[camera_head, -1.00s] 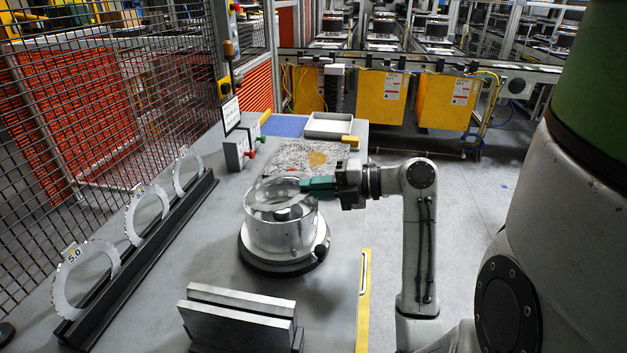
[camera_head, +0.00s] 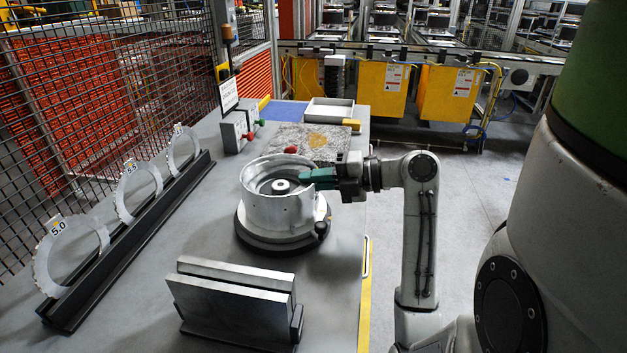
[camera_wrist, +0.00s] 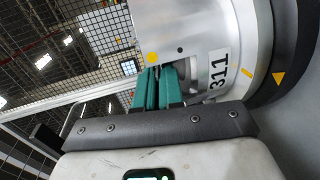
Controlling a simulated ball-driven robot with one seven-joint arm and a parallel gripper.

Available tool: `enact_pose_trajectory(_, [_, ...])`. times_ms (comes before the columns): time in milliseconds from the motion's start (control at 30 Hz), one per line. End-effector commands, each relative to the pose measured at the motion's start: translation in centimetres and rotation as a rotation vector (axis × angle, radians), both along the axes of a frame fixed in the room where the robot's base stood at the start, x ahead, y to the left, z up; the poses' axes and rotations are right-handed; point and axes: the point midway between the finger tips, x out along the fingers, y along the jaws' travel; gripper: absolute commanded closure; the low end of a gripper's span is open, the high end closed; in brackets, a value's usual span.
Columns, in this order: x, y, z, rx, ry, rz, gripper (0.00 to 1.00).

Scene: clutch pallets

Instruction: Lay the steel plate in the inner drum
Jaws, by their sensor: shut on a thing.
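The steel plate (camera_head: 264,186), a thin ring, shows inside the mouth of the inner drum (camera_head: 285,212), roughly level and around a dark centre hub (camera_head: 281,186). Whether it rests on anything inside cannot be told. The drum is a silvery open cylinder on a dark round base. My gripper (camera_head: 309,177) has teal fingers at the drum's right rim, shut on the plate's edge. The fingertips hide that part of the plate. In the wrist view, the gripper (camera_wrist: 156,78) is close beside the drum wall (camera_wrist: 190,35), which is marked 311; the plate cannot be made out there.
A black rack (camera_head: 130,240) at left holds toothed rings. A holder with upright metal slabs (camera_head: 225,310) stands in front of the drum. Behind it are a speckled slab (camera_head: 285,136), a grey tray (camera_head: 330,112) and button boxes (camera_head: 234,130). Bare bench lies between rack and drum.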

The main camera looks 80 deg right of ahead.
Motion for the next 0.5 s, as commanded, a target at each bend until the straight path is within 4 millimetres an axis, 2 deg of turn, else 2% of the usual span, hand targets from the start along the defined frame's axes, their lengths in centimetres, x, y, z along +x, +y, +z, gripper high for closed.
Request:
enact_pose_trajectory(133, [0.0, 0.0, 0.1, -0.001, -0.001, 0.0, 1.0])
enact_pose_trajectory(167, [0.0, -0.01, 0.1, -0.001, -0.001, 0.0, 0.9])
enact_pose_trajectory(200, [0.0, -0.01, 0.1, -0.001, -0.001, 0.0, 0.86])
enact_pose_trajectory(433, [0.0, -0.01, 0.07, -0.001, -0.001, 0.0, 0.64])
enact_pose_trajectory(500, [0.0, -0.01, 0.07, 0.0, -0.001, 0.0, 0.63])
